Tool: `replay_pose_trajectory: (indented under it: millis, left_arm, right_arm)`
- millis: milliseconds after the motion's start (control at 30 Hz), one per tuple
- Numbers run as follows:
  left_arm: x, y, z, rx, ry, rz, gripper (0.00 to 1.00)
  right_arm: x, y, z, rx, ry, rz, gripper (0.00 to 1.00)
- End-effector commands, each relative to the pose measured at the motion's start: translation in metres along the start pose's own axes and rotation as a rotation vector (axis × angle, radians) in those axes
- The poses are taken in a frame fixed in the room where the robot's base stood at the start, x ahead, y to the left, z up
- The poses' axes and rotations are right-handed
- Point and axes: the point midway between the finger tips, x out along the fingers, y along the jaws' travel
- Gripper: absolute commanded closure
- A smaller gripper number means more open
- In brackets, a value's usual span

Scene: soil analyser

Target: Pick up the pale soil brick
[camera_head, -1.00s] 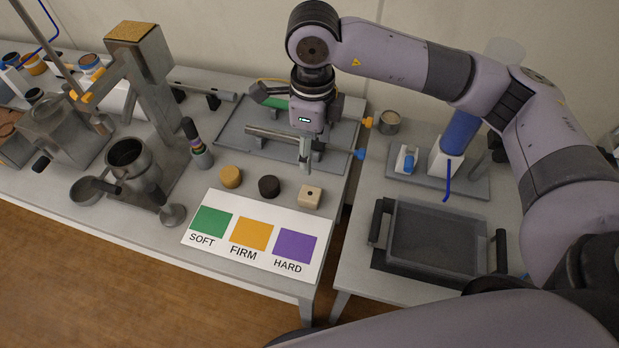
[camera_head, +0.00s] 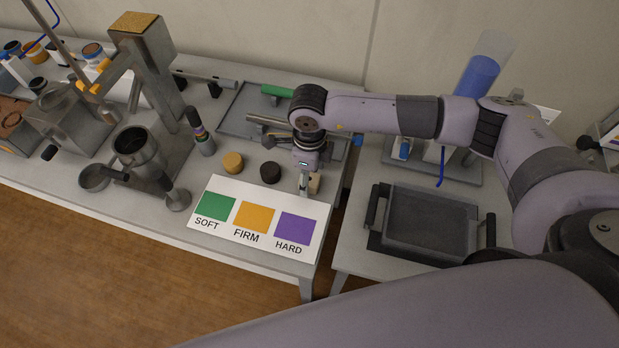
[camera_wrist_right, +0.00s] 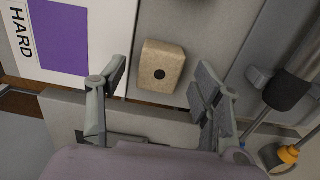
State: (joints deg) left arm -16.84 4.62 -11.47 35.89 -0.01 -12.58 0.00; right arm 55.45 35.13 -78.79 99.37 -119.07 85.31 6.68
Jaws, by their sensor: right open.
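The pale soil brick (camera_wrist_right: 162,60) is a beige block with a dark round spot on top. In the right wrist view it lies on the table just ahead of and between the spread fingers of my right gripper (camera_wrist_right: 158,103), apart from both. In the head view my right gripper (camera_head: 307,182) is low over the brick (camera_head: 315,183), pointing down, and hides part of it. The right gripper is open and empty. My left gripper is not in view.
A yellow-brown puck (camera_head: 233,162) and a dark puck (camera_head: 270,172) sit left of the brick. The SOFT/FIRM/HARD card (camera_head: 232,236) lies in front. A grey tray (camera_head: 430,226) stands on the right table, across a gap. A metal pot (camera_head: 133,148) stands left.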

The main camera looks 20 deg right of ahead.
Motion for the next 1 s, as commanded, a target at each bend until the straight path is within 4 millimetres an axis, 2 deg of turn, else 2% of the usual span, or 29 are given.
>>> replay_pose_trajectory:
  millis: [200, 433, 1000]
  left_arm:
    - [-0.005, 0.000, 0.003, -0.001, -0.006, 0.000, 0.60]
    - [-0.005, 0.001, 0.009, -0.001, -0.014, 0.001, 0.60]
    - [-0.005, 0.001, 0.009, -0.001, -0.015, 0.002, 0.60]
  right_arm:
    - [0.021, 0.000, 0.000, 0.001, 0.000, 0.001, 0.40]
    - [0.022, 0.000, 0.000, 0.000, 0.000, 0.001, 0.41]
    - [0.022, 0.000, 0.000, 0.001, 0.001, 0.000, 0.79]
